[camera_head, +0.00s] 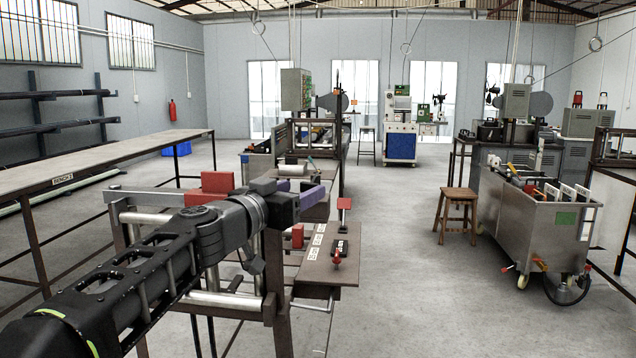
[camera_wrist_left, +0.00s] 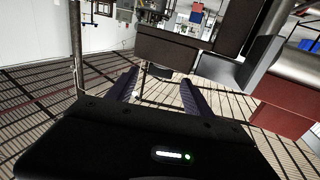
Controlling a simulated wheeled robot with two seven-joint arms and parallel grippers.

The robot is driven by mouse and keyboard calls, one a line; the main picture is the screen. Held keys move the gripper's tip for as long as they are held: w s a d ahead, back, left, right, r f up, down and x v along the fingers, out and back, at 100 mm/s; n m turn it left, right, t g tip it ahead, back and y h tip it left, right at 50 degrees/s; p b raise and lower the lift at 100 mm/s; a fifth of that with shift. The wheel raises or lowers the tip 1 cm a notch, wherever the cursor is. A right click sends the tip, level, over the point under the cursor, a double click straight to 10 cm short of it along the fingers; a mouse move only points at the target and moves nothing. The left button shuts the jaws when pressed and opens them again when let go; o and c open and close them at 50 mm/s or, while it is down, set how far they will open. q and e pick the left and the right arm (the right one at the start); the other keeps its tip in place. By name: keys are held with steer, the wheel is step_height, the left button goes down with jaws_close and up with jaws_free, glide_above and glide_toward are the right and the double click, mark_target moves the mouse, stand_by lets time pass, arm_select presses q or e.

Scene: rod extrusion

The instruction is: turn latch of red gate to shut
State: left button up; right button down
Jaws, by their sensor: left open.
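My left gripper (camera_head: 312,190) is in the head view, at the end of the black arm from the left. Its two purple-grey fingers are apart, with nothing seen between them. They also show in the left wrist view (camera_wrist_left: 157,82). A red block (camera_head: 218,182) lies behind my wrist on the rack. A smaller red block (camera_head: 297,236) stands below the gripper, beside a brown plate (camera_head: 330,272) with white labels. A red-knobbed handle (camera_head: 336,258) stands on this plate. A red square (camera_head: 344,203) is on a post behind it. I cannot tell which red part is the gate or its latch.
A long bench (camera_head: 110,160) stands at the left. A metal tank cart (camera_head: 530,225) and a wooden stool (camera_head: 457,205) stand at the right. In the left wrist view, a dark block (camera_wrist_left: 166,50) and a dark red block (camera_wrist_left: 286,118) are close by.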

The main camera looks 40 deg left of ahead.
mark_target(311, 185)
arm_select(q)
steer(key=w, duration=0.2)
steer(key=w+p, duration=0.1)
steer(key=w, duration=0.2)
steer(key=w+a, duration=0.1)
steer(key=w, duration=0.1)
steer(key=shift+w+p, duration=0.35)
jaws_close()
stand_by(0.4)
stand_by(0.3)
